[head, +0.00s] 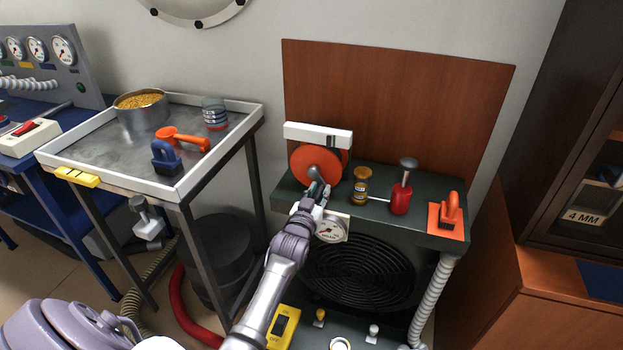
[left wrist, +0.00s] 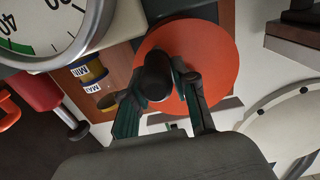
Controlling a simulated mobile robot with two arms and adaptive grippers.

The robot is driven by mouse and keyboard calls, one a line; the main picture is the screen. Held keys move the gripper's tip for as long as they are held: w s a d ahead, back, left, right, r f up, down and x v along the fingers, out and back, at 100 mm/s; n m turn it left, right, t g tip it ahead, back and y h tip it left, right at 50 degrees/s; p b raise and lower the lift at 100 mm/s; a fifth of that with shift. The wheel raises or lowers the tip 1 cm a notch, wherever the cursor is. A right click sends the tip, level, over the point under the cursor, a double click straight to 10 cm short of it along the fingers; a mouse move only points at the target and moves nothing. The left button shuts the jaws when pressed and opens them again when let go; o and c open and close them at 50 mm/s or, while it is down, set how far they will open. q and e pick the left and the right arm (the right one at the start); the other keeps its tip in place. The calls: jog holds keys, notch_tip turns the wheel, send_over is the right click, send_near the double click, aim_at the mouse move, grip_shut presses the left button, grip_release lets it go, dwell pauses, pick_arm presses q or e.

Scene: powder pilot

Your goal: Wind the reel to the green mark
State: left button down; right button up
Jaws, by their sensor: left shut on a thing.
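The reel is an orange-red disc (head: 308,160) under a white bar (head: 300,131) on the dark green bench. A dark green mark (head: 331,141) shows on the bar's right part. My left gripper (head: 319,190) is at the reel's lower right. In the left wrist view the disc (left wrist: 215,65) fills the upper middle, and my left gripper (left wrist: 170,92) is shut on the round black knob (left wrist: 157,75) in front of it. The fingers hide part of the knob and disc. My right gripper is not in view.
A gauge (head: 329,230) sits below the reel.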

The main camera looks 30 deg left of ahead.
pick_arm(q)
jog(key=shift+w+d+r, duration=0.1)
jog(key=shift+d+r, duration=0.1)
jog(key=shift+r, duration=0.35)
jog(key=shift+w+d+r, duration=0.1)
jog(key=shift+d+r, duration=0.05)
jog(key=shift+r, duration=0.4)
jog(key=shift+a, duration=0.1)
jog(key=shift+r+p, duration=0.3)
jog(key=shift+p, duration=0.1)
jog(key=shift+d+r+p, duration=0.2)
jog(key=shift+r+p, duration=0.4)
jog(key=shift+d+r+p, duration=0.15)
jog(key=shift+r+p, duration=0.4)
jog(key=shift+s+f, duration=0.1)
jog(key=shift+s, duration=0.05)
jog(key=shift+f, duration=0.25)
jog(key=c, duration=1)
grip_release()
jog(key=shift+d+f, duration=0.15)
jog(key=shift+d, duration=0.05)
jog(key=shift+c, duration=0.2)
